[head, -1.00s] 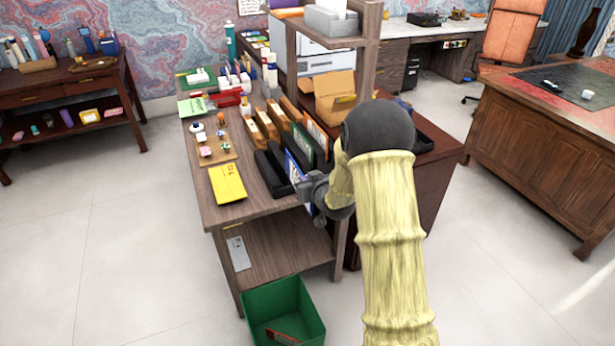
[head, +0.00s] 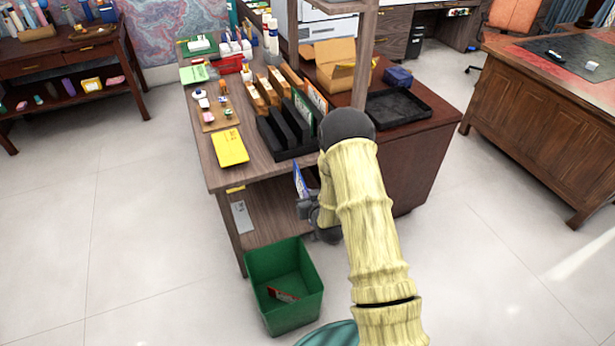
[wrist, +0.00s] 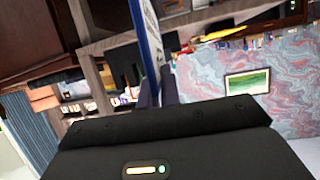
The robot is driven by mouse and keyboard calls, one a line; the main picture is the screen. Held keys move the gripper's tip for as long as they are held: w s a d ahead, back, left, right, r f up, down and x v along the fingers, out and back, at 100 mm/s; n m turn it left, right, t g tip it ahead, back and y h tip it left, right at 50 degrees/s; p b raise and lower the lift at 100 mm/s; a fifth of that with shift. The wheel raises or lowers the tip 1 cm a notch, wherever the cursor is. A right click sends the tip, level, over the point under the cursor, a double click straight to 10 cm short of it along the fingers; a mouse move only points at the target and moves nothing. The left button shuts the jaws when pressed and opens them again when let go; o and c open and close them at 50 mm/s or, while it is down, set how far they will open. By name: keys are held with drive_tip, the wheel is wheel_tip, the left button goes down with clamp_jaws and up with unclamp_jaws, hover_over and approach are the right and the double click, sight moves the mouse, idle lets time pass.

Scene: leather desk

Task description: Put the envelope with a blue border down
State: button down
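The envelope with a blue border (head: 301,181) is held by my gripper (head: 305,207) in front of the desk's front edge, below the level of its top. It stands on edge. In the wrist view the envelope (wrist: 150,40) rises, white with a blue edge, from between the fingers of my gripper (wrist: 157,92). The gripper is shut on it. My arm hides part of the gripper in the head view.
The wooden desk (head: 205,150) bears a black sorter (head: 285,152) with slots and a yellow envelope (head: 230,148). A black tray (head: 405,107) lies to the right. A green bin (head: 290,318) with a red item inside stands on the floor below.

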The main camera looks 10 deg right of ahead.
drive_tip(key=s+f+h+p, duration=0.1)
drive_tip(key=s+f, duration=0.6)
drive_tip(key=f, duration=0.1)
drive_tip(key=shift+d+m, duration=0.3)
drive_tip(key=shift+m, duration=0.1)
